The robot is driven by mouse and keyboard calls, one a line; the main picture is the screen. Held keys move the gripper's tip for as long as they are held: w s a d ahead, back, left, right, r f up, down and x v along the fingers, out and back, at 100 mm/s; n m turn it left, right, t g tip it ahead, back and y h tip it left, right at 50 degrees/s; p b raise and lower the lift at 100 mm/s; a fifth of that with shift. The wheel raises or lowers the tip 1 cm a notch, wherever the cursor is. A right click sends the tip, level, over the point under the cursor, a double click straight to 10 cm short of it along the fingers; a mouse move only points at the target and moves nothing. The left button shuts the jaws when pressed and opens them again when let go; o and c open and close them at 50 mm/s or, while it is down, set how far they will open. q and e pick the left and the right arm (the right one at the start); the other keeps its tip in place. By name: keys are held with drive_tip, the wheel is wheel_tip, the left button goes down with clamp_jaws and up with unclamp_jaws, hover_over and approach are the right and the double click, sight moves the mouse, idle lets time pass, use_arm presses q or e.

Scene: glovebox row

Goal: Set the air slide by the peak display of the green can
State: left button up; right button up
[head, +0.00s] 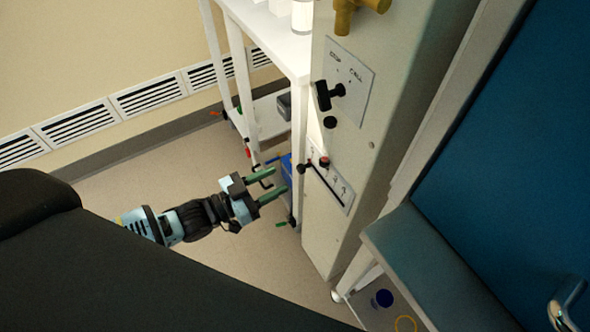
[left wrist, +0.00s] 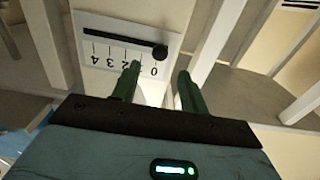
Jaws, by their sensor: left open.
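The air slide is a white scale plate (head: 335,188) on the side of the pale cabinet, with a dark slot and a black knob (head: 304,167). In the left wrist view the plate (left wrist: 105,58) is marked 0 to 4, and the knob (left wrist: 160,52) stands at the 0 end. My left gripper (head: 279,181) is open and empty, its green fingers pointing at the cabinet, a little short of the knob. In the left wrist view the knob shows just beyond the gap between the fingertips (left wrist: 158,72). I see no green can or peak display. My right gripper is out of view.
Above the slide is a STOP/CALL plate (head: 352,82) with a black lever (head: 325,96). A brass valve (head: 350,14) is higher up. A white shelf frame (head: 298,120) stands left of the cabinet. A blue door (head: 520,150) is at right. The floor (head: 265,275) below the gripper is clear.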

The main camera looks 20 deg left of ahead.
sight(298, 169)
use_arm(q)
drive_tip(key=x, duration=0.6)
drive_tip(key=shift+w+d, duration=0.2)
drive_tip(key=shift+w, duration=0.05)
drive_tip(key=shift+c, duration=0.2)
clamp_jaws()
